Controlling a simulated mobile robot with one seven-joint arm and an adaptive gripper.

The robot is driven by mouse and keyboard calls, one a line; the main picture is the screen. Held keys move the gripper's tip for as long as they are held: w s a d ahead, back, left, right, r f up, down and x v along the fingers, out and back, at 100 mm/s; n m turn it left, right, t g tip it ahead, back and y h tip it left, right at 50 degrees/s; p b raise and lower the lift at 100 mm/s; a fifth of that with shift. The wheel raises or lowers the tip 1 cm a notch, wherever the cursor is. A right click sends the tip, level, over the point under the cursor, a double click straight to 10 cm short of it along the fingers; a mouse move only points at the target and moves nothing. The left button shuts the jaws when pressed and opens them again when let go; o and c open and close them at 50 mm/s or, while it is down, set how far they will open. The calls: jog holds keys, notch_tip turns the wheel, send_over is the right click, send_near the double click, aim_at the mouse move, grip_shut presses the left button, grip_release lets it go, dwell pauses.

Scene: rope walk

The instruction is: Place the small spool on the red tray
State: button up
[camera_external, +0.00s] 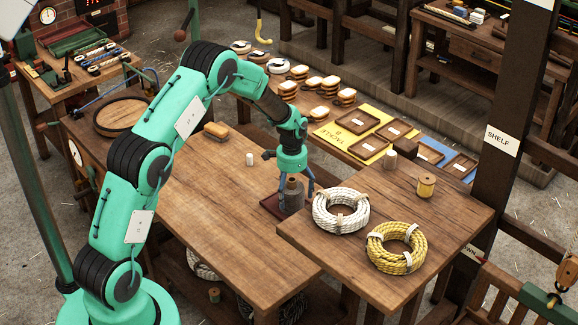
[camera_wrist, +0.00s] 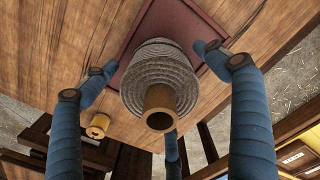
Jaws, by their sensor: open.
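A grey wound spool with a brown core (camera_external: 293,196) stands upright on the dark red tray (camera_external: 271,205), on the wooden bench. In the wrist view the spool (camera_wrist: 158,75) covers the middle of the red tray (camera_wrist: 120,75), and its core end points at the camera. My gripper (camera_external: 295,186) is right over the spool. In the wrist view my gripper (camera_wrist: 150,78) is open, its blue fingers spread around the spool with gaps at the left and right. The spool's contact with the tray is mostly hidden.
A white rope coil (camera_external: 341,222), a yellow rope coil (camera_external: 397,262) and a yellow spool (camera_external: 426,185) are on the raised table just right. A small white cylinder (camera_external: 249,159) and a brush (camera_external: 216,131) lie further back. The bench front is clear.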

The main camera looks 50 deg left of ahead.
aim_at(292, 179)
notch_tip(292, 179, up, 11)
jog(key=shift+r+p, duration=0.1)
jog(key=shift+p, duration=0.65)
dwell(0.5)
jog(key=shift+d+r, duration=0.1)
jog(key=shift+r, duration=0.25)
jog(key=s+d+r+t, duration=0.1)
jog(key=s+d+r, duration=0.2)
jog(key=s+r, duration=0.45)
jog(key=s+d+r+n+t, duration=0.1)
jog(key=s+d+r, duration=0.3)
jog(key=r, duration=0.7)
jog(key=s+d+r+t, duration=0.1)
jog(key=s+d+r, duration=0.2)
jog(key=s+r, duration=0.5)
jog(key=s+d+r+t, duration=0.1)
jog(key=s+d+r, duration=0.1)
jog(key=s, duration=0.7)
jog(key=s+d+r+n, duration=0.1)
jog(key=s+d+r, duration=0.2)
jog(key=s, duration=0.5)
jog(key=s+d+r+n+t, duration=0.1)
jog(key=s+d+r, duration=0.1)
jog(key=s, duration=0.7)
jog(key=shift+s+d+r+t, duration=0.3)
jog(key=shift+s+r, duration=0.05)
jog(key=shift+r, duration=0.35)
